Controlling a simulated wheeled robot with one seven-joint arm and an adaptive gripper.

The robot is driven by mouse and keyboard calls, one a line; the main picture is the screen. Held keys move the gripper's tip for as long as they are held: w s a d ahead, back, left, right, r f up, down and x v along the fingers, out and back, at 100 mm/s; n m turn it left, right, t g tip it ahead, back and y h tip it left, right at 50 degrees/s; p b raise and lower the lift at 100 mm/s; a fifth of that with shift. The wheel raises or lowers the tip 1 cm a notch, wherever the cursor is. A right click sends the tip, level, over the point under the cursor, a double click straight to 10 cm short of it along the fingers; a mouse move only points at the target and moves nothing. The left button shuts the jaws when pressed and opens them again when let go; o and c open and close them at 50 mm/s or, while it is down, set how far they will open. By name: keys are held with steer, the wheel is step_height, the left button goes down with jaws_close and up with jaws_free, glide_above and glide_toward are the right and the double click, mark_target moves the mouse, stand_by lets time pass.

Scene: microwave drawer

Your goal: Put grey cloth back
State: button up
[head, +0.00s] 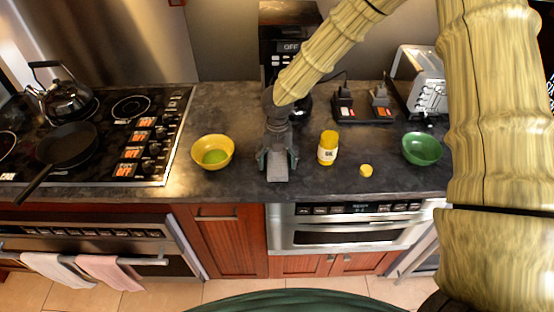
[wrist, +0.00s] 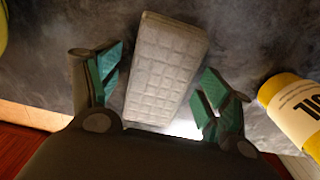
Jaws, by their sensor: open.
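The grey cloth (wrist: 168,62) is a folded, rectangular piece with a quilted grid pattern, lying on the dark countertop. In the head view the cloth (head: 278,172) lies near the counter's front edge. My gripper (head: 278,158) points down over it. In the wrist view my gripper (wrist: 163,85) is open, with one green-padded finger on each side of the cloth. I cannot tell whether the fingers touch it. The cloth's near end is partly hidden by the gripper's body.
A yellow bowl (head: 212,152) stands left of my gripper. A yellow bottle (head: 328,148), a small yellow item (head: 366,170) and a green bowl (head: 422,148) stand to the right. White (head: 54,268) and pink (head: 108,268) towels hang on the oven handle (head: 100,258) at left.

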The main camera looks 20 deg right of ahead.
mark_target(277, 160)
steer(key=shift+r, duration=0.1)
step_height(277, 160, up, 12)
steer(key=b, duration=0.2)
stand_by(0.6)
